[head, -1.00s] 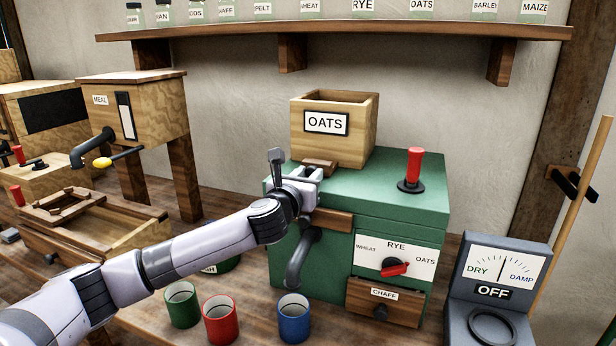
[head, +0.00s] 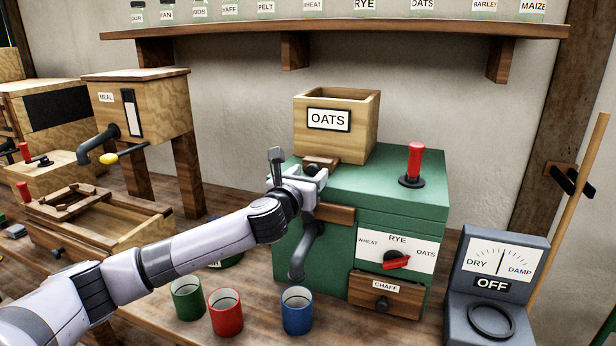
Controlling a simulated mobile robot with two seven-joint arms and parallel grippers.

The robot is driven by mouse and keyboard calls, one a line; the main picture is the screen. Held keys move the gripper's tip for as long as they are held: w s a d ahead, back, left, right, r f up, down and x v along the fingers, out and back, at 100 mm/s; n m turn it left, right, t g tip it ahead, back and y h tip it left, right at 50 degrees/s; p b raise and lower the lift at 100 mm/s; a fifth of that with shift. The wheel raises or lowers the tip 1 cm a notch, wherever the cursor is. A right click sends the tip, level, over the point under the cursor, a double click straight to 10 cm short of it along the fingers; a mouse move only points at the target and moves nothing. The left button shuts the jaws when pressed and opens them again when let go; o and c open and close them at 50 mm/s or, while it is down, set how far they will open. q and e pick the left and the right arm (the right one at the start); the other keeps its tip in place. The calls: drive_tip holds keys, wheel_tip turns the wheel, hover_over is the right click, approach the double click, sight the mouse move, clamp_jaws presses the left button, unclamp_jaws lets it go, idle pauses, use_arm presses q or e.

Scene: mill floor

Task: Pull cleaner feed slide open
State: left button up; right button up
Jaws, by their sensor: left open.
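The cleaner is the green machine (head: 412,185) with a wooden hopper (head: 360,125) labelled OATS on top. The feed slide (head: 322,161) is a small wooden piece at the foot of the hopper's front, with a dark knob at its near end. My left gripper (head: 312,178) is open at the knob, at the machine's upper front edge. Its fingers partly hide the knob, and I cannot tell whether they touch it. My right gripper is not in view.
A red-handled lever (head: 415,162) stands on the cleaner's top. A dark spout (head: 305,252), a selector knob (head: 397,261) and a chaff drawer (head: 385,295) are on its front. Green (head: 188,299), red (head: 226,313) and blue (head: 297,311) cups stand before it. A damp meter (head: 500,250) is at right.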

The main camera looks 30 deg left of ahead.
use_arm(q)
drive_tip(key=b+v, duration=0.1)
drive_tip(key=v, duration=0.6)
idle(0.7)
